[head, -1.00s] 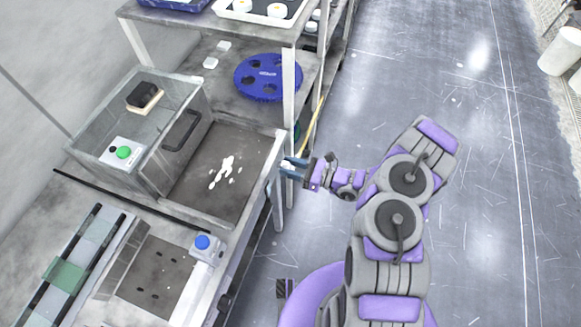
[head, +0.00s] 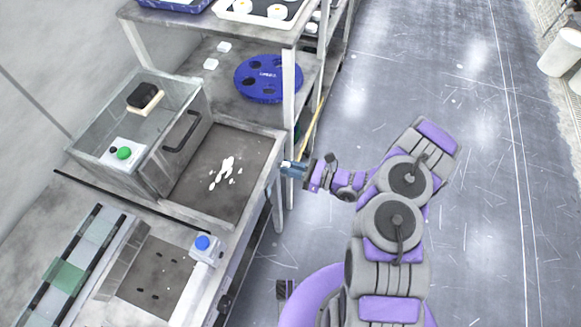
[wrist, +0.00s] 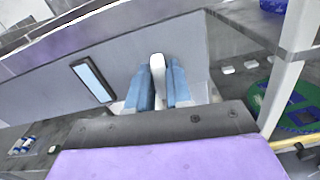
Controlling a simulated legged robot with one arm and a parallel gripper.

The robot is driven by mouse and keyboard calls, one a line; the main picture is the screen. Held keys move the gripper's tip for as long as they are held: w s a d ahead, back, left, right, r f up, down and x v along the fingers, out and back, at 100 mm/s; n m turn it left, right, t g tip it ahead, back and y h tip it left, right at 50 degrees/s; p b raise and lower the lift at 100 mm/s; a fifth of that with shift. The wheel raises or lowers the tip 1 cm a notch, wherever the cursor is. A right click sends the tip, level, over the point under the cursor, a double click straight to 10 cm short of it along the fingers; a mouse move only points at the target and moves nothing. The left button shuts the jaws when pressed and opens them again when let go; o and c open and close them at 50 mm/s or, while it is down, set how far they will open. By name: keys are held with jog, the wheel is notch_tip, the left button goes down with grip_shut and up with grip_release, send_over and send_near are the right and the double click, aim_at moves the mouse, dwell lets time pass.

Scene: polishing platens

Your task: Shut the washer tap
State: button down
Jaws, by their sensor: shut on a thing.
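The washer tap shows as a small white upright lever (wrist: 157,72) in the wrist view, at the side of the grey bench unit. My gripper (wrist: 158,88) has its two blue fingers shut on this lever, one on each side. The lever's base is hidden behind the fingers and the wrist. In the head view my gripper (head: 290,168) is at the right edge of the washer basin (head: 205,195), with its blue fingers close together. The tap is mostly hidden there by the fingers.
A clear-walled box (head: 170,140) with a dark handle stands left of the basin. A blue disc (head: 268,80) lies on the shelf behind, near a white post (head: 290,95). A blue button box (head: 205,248) is at the bench's front. Open floor lies right.

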jog(key=shift+m, duration=0.4)
jog(key=m, duration=0.4)
jog(key=m+p, duration=0.1)
jog(key=m, duration=0.7)
jog(key=shift+w+d+f, duration=0.1)
jog(key=shift+w+d, duration=0.05)
jog(key=shift+w, duration=0.15)
jog(key=shift+d+f+m, duration=0.1)
jog(key=shift+f+m, duration=0.05)
jog(key=shift+m, duration=1.75)
jog(key=c, duration=1.1)
grip_release()
jog(key=shift+a, duration=0.25)
